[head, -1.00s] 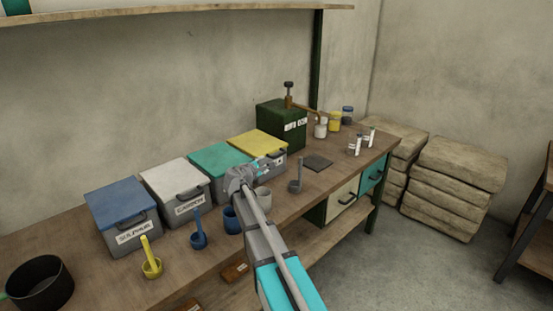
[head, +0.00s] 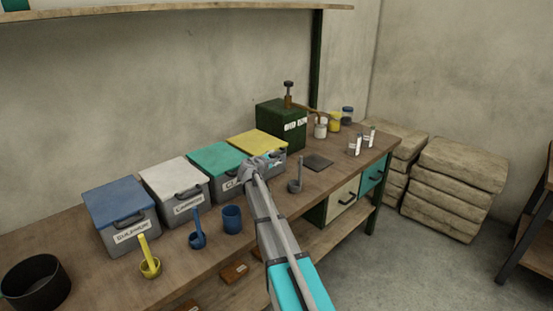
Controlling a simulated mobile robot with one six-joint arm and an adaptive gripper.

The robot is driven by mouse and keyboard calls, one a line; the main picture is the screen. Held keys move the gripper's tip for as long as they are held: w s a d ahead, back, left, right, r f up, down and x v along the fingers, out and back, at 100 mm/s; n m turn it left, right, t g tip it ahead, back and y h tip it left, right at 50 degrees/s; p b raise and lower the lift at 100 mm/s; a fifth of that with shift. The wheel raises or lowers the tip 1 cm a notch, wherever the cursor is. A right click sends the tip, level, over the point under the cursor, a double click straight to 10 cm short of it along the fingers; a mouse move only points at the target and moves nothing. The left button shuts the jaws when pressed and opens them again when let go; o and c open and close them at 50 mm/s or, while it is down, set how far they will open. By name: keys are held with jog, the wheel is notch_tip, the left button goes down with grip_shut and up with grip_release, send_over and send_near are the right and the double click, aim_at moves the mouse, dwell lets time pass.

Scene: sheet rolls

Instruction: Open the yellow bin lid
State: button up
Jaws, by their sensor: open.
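The bin with the yellow lid (head: 257,143) stands at the right end of a row of lidded grey bins on the workbench. Its lid lies flat and closed. My arm reaches up from the bottom of the head view, and my gripper (head: 275,163) is at the front of this bin. The gripper is open, and its fingers are small and partly hidden by my wrist. The bin's handle is hidden behind the gripper, and I cannot tell whether the fingers touch it.
Bins with teal (head: 217,158), white (head: 173,171) and blue (head: 117,201) lids stand to the left. A dark green box (head: 279,126) is just behind and right. A grey scoop (head: 296,181), a blue cup (head: 232,218) and a dark flat pad (head: 318,162) are on the workbench (head: 215,262).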

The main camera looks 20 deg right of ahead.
aim_at(279, 154)
jog(key=shift+b+x, duration=0.45)
jog(key=shift+x, duration=2.15)
jog(key=shift+s, duration=0.1)
grip_shut()
